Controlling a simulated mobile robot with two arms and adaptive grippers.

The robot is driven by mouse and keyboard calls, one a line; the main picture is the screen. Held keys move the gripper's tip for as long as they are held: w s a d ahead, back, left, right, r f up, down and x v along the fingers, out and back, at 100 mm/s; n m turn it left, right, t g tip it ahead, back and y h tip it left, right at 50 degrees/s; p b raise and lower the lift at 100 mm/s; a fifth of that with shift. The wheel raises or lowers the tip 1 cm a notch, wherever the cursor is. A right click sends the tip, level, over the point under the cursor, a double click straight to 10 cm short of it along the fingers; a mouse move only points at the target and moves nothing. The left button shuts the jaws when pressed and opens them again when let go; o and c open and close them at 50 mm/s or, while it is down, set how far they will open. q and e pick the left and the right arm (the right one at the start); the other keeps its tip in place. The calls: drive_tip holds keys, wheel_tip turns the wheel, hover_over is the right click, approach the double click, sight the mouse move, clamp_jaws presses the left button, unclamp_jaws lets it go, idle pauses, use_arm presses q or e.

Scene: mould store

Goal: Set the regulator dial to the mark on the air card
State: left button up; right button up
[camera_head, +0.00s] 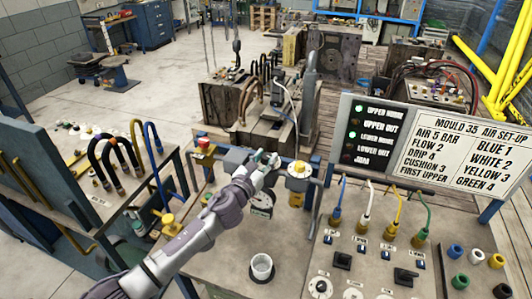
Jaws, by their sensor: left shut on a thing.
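The air card (456,151) stands on a board at the right and reads "MOULD 35 AIR SET-UP", with "AIR 5 BAR" as its first line. My left gripper (266,164) is at the grey pipework just above the gauge. It is shut on what looks like the regulator dial, which its fingers mostly hide, so its setting cannot be read. My right gripper is not in view.
A yellow fitting with a white top (299,170) stands close right of the gripper. A white cup (262,267) stands on the bench. Coloured hoses (366,207) and switches occupy the right. An indicator panel (374,134) adjoins the card.

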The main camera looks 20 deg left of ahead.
use_arm(q)
drive_tip(key=h, duration=0.1)
drive_tip(key=m+h, duration=0.2)
drive_tip(key=shift+w+a+f+g+b, duration=0.15)
drive_tip(key=shift+a+g+b, duration=0.1)
drive_tip(key=shift+g+b, duration=0.15)
drive_tip(key=m+g+h+b, duration=0.2)
drive_tip(key=m+h+b, duration=0.1)
drive_tip(key=h+b, duration=0.1)
drive_tip(key=shift+a+f+h+b, duration=0.1)
drive_tip(key=shift+f+h+b, duration=0.05)
drive_tip(key=shift+h+b, duration=0.3)
drive_tip(key=shift+r+m+g+h+b, duration=0.25)
drive_tip(key=shift+m+g+h+b, duration=0.5)
drive_tip(key=shift+m+g+b, duration=0.2)
drive_tip(key=o, duration=1.2)
drive_tip(key=shift+c, duration=0.2)
drive_tip(key=shift+a, duration=0.15)
drive_tip(key=v, duration=1.1)
drive_tip(key=shift+s+a, duration=0.2)
drive_tip(key=shift+s, duration=0.2)
